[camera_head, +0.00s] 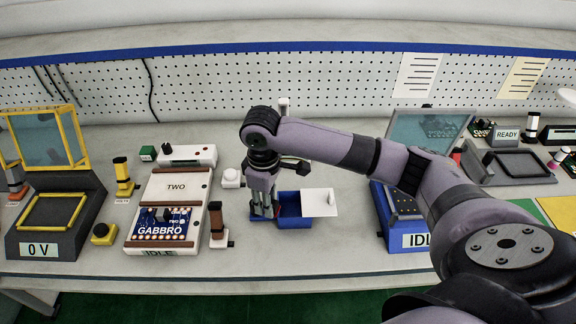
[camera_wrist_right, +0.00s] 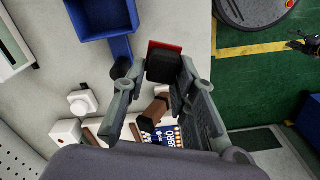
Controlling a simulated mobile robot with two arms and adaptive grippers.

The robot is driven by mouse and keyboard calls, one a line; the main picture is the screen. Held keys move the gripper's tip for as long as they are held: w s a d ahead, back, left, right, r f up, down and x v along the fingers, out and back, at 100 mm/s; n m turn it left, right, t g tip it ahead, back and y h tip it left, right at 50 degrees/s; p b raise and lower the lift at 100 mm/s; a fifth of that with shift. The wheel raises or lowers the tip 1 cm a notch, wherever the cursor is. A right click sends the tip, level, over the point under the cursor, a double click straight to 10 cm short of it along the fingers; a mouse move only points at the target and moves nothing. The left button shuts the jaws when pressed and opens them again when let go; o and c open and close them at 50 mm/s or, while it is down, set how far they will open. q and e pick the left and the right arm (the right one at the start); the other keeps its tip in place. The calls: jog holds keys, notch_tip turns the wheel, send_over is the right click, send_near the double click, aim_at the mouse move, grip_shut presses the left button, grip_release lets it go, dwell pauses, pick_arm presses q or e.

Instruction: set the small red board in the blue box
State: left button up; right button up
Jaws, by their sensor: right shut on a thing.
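My right gripper (camera_head: 263,211) points down at the left side of the blue box (camera_head: 295,221), low over the table. In the right wrist view the gripper (camera_wrist_right: 167,75) is shut on the small red board (camera_wrist_right: 165,44). Only a red edge and a dark face of the board show between the fingers. In the head view the gripper hides the board. The blue box is open at the top and looks empty; it also shows in the right wrist view (camera_wrist_right: 95,20), up and left of the fingers. My left gripper does not show in the head view.
A white lid-like panel (camera_head: 319,202) sits at the box's right. A brown post (camera_head: 217,224) and the GABBRO board (camera_head: 165,223) on its white fixture stand to the left. A blue IDLE station (camera_head: 393,216) stands to the right. The table front is clear.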

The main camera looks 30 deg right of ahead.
aim_at(287, 215)
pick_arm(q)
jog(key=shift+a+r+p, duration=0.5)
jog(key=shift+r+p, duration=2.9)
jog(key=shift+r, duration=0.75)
pick_arm(e)
jog(key=shift+w+d+f+n, duration=1.2)
jog(key=shift+w+d+n, duration=1.05)
jog(key=shift+d+n, duration=1.55)
pick_arm(q)
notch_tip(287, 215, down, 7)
jog(key=b, duration=0.7)
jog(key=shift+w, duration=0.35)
pick_arm(e)
jog(key=shift+m, duration=0.5)
jog(key=f, duration=0.8)
jog(key=d+f, duration=0.1)
jog(key=f, duration=0.2)
jog(key=shift+f, duration=0.4)
pick_arm(q)
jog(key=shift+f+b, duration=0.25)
jog(key=shift+b, duration=0.05)
pick_arm(e)
jog(key=shift+f, duration=0.5)
jog(key=o, duration=1)
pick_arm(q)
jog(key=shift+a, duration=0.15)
pick_arm(e)
notch_tip(287, 215, up, 12)
jog(key=shift+r, duration=0.1)
